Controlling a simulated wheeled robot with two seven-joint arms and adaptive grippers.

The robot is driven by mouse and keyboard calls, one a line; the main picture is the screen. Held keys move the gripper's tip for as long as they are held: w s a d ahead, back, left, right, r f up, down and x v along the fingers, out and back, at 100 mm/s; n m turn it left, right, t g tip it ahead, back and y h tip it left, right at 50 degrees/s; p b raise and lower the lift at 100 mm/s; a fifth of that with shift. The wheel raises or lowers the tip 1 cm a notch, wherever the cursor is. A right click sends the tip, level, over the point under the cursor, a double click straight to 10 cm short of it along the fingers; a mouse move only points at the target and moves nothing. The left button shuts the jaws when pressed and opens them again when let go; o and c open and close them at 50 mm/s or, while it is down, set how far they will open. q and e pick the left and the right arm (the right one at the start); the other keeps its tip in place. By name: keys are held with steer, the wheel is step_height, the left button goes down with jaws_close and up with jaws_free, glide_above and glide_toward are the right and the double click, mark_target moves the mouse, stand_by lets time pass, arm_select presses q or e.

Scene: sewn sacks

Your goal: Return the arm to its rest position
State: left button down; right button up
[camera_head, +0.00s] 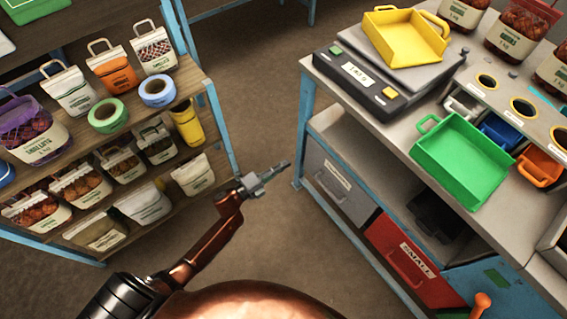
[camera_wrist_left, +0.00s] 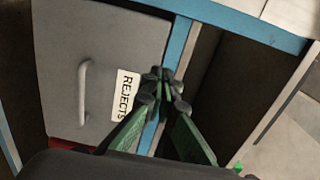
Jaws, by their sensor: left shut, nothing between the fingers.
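My left gripper (camera_head: 269,178) is on the end of the copper-coloured left arm (camera_head: 212,237), which reaches up from the bottom of the head view. It hangs over the open floor between the shelf and the workbench. Its fingers are together with nothing between them. In the left wrist view the closed fingertips (camera_wrist_left: 164,76) show in front of the grey drawer (camera_wrist_left: 88,60) with the REJECTS label and the blue bench leg beside it. I cannot tell whether they touch anything there, but in the head view they are apart from the bench. My right gripper is not in view.
The shelf (camera_head: 205,75) on the left holds several sacks and tape rolls. The workbench on the right carries a scale (camera_head: 362,84) with a yellow tray (camera_head: 405,38), a green tray (camera_head: 463,160) and small bins. Below are grey and red drawers (camera_head: 402,262). The floor (camera_head: 262,90) between is clear.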

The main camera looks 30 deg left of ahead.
arm_select(q)
steer(key=shift+s, duration=0.15)
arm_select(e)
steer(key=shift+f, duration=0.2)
